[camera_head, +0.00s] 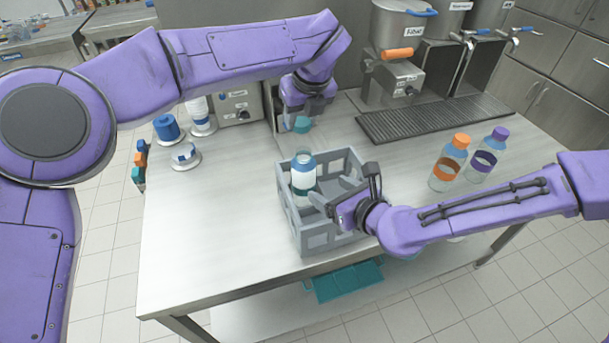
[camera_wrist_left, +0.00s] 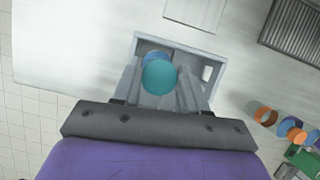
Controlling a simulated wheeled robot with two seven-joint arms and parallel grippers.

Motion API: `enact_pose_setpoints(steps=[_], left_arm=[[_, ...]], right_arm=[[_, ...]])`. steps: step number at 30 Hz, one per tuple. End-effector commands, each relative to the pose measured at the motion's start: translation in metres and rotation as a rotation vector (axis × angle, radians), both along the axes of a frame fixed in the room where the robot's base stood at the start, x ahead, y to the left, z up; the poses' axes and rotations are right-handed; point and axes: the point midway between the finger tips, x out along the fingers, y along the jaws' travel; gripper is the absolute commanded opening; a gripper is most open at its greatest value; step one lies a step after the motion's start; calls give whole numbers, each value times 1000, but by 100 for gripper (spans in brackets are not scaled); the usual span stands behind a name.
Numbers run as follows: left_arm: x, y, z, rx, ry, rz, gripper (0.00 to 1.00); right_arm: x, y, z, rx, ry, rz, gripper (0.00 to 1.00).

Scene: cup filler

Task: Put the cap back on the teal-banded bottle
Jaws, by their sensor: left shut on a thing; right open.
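The teal cap (camera_head: 302,125) is held by my left gripper (camera_head: 301,118), which is shut on it above and behind the crate. The cap also shows between the fingers in the left wrist view (camera_wrist_left: 159,77). The bottle (camera_head: 303,172) stands upright in the grey crate (camera_head: 318,242). It looks bluish and white above, with some teal lower down, and has no cap on it. The cap and bottle are apart. My right gripper (camera_head: 335,196) is open at the crate's right side, close to the bottle. Whether it touches the bottle is unclear.
An orange-capped bottle (camera_head: 449,163) and a purple-capped bottle (camera_head: 488,155) stand right of the crate. A dark drip grate (camera_head: 435,117) and dispensers (camera_head: 400,25) are behind. A blue-topped item (camera_head: 167,128) stands at left. The table's front left is clear.

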Motion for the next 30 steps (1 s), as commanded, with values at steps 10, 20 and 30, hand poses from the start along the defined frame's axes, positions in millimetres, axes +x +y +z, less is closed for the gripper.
enact_pose_setpoints(steps=[10,20,30], left_arm=[[0,-11,-1,1,0,-20,15],[0,-8,0,1,0,-16,15],[0,-8,0,0,0,-16,15]], right_arm=[[5,-6,-3,-3,0,-19,78],[52,28,-27,-4,-2,-11,78],[89,51,-45,-2,-1,-12,78]])
